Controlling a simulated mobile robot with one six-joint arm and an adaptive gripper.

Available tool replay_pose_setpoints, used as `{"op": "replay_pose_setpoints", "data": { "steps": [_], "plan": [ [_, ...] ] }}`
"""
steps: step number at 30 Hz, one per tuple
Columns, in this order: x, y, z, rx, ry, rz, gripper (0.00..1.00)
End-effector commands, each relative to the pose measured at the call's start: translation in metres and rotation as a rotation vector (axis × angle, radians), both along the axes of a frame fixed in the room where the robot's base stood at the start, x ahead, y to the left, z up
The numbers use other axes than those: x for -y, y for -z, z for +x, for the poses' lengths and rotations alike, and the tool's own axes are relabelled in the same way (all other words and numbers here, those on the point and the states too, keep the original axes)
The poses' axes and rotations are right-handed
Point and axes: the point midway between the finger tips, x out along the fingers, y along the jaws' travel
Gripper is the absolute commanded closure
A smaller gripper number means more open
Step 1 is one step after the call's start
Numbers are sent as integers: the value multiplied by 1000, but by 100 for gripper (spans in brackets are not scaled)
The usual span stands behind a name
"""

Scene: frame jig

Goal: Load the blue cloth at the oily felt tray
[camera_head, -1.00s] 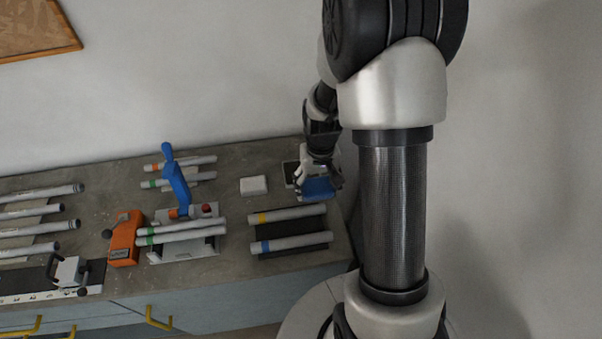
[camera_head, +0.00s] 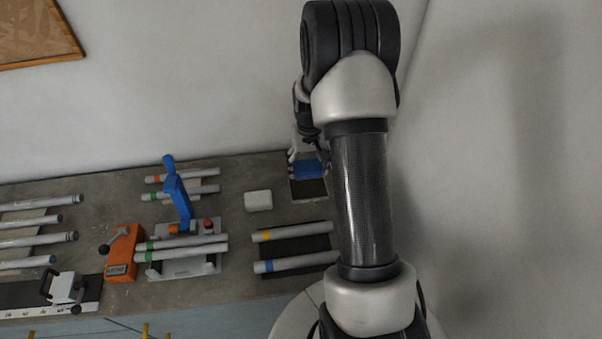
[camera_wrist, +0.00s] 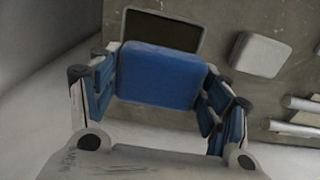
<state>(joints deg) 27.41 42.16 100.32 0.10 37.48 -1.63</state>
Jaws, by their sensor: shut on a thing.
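The blue cloth (camera_head: 308,170) is a folded pad held in my gripper (camera_head: 309,162), which is shut on it. In the wrist view the cloth (camera_wrist: 160,76) sits between the two blue-padded fingers of my gripper (camera_wrist: 160,90). The oily felt tray (camera_head: 309,192) is a dark, shallow rectangle at the back right of the bench. In the head view the cloth overlaps the tray's far part. In the wrist view the tray (camera_wrist: 185,33) shows just beyond the cloth, which covers its near part. I cannot tell whether cloth and tray touch.
A white block (camera_head: 258,201) lies left of the tray. Tubes with yellow and blue bands rest on a dark mat (camera_head: 293,248) in front. A blue-handled clamp jig (camera_head: 180,200) and an orange device (camera_head: 123,255) stand further left. The wall is close behind.

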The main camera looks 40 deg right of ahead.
Motion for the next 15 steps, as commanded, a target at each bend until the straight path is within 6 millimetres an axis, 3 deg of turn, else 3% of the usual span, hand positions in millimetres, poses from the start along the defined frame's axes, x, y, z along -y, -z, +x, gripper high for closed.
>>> {"op": "replay_pose_setpoints", "data": {
  "steps": [15],
  "plan": [
    [-1, 48, 0, -1, -1, 0, 52]
  ]
}}
